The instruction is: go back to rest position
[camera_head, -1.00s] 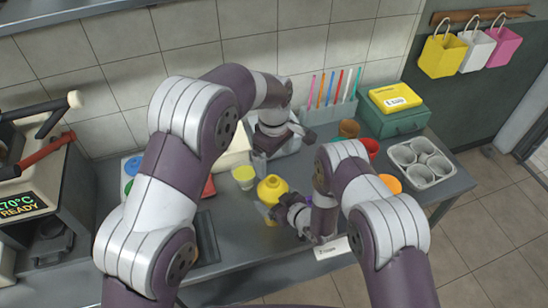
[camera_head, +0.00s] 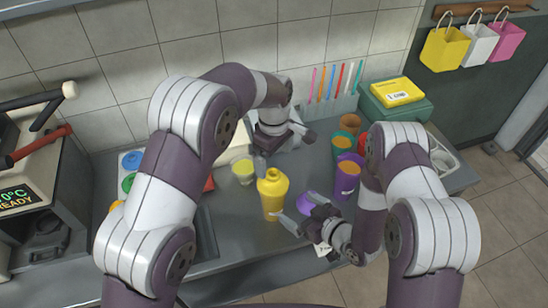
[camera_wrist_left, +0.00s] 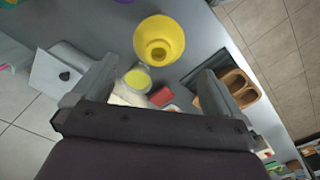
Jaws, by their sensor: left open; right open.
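My left gripper (camera_head: 285,148) is open over the back middle of the grey counter, in front of the tiled wall. In the left wrist view its two fingers (camera_wrist_left: 155,88) stand wide apart with nothing clamped between them. My right gripper (camera_head: 303,215) is open and empty near the counter's front edge, to the right of the yellow bottle (camera_head: 271,200). The bottle stands upright on the counter and also shows in the left wrist view (camera_wrist_left: 165,38). A cup with yellow content (camera_head: 243,168) stands behind it, left of my left gripper.
Purple (camera_head: 346,180), green (camera_head: 342,145) and orange (camera_head: 350,123) cups stand right of centre. A purple round piece (camera_head: 309,203) lies by my right gripper. A rack with coloured straws (camera_head: 335,104) and a green box (camera_head: 397,112) stand at the back. A machine (camera_head: 45,185) is at left.

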